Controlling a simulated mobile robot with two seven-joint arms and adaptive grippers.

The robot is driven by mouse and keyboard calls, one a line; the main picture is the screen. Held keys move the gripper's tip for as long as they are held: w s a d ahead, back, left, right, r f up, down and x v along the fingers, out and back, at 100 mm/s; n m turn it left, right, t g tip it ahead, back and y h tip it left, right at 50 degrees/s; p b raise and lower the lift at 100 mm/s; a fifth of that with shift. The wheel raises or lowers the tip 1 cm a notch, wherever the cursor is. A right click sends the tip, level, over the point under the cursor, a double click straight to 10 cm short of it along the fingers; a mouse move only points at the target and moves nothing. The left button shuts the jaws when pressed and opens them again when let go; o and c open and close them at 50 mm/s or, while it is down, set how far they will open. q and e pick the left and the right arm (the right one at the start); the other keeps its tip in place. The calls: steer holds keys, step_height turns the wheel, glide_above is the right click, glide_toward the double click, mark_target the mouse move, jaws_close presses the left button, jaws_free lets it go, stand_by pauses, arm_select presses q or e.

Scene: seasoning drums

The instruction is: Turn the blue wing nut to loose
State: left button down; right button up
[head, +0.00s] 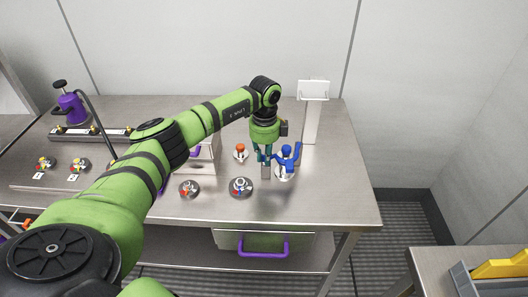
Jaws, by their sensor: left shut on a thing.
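The blue wing nut (287,158) stands on a round, pale base at the right part of the steel table, with one wing raised to the right. My left gripper (265,167) points down at its left side. The fingers are shut on the blue wing nut, at its left wing; the exact contact is small and partly hidden by the fingers. My right gripper is not in view.
An orange-topped knob (240,152) stands left of my gripper. Two round dials (241,187) (189,188) sit nearer the front edge. A white upright stand (312,115) is behind the nut. A purple pump bottle (71,106) stands far left. The table's right end is clear.

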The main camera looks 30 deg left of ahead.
arm_select(q)
steer(key=n+p, duration=0.1)
steer(key=n, duration=0.1)
steer(key=n+p, duration=0.1)
steer(key=n, duration=0.2)
steer(key=shift+w+r+n, duration=0.1)
steer(key=shift+w+n, duration=0.1)
steer(key=shift+n, duration=0.1)
stand_by(0.5)
steer(key=c, duration=1.2)
jaws_free()
step_height(320, 180, up, 12)
steer(key=shift+d, duration=0.1)
